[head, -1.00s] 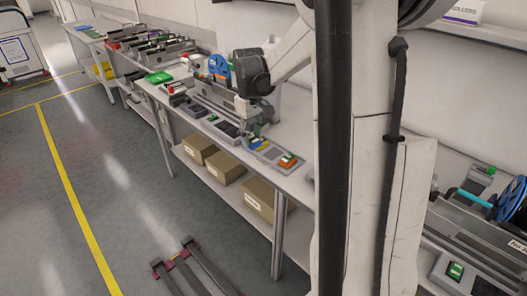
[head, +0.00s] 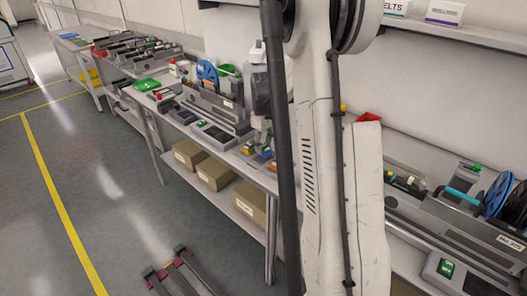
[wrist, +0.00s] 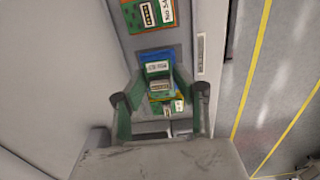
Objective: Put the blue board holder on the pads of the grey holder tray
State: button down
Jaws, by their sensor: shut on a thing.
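My gripper (wrist: 160,82) has green fingers and is shut on the blue board holder (wrist: 148,56), which carries a green board with a white label. The fingers hide much of it, and I cannot tell whether it touches the surface below. An orange board holder (wrist: 128,13) with a green labelled board lies just beyond it in the wrist view, on a grey tray (wrist: 150,43).
The long white bench (head: 225,153) carries metal feeders (head: 215,108), a blue reel (head: 207,73) and a green tray (head: 146,85) behind my gripper. Cardboard boxes (head: 215,172) stand on the shelf below. At right are more feeders and another blue reel (head: 497,192). The floor aisle at left is open.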

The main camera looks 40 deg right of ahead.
jog(key=shift+f, duration=1.25)
jog(key=shift+f, duration=0.1)
jog(key=c, duration=1.4)
grip_release()
jog(key=shift+o, duration=0.2)
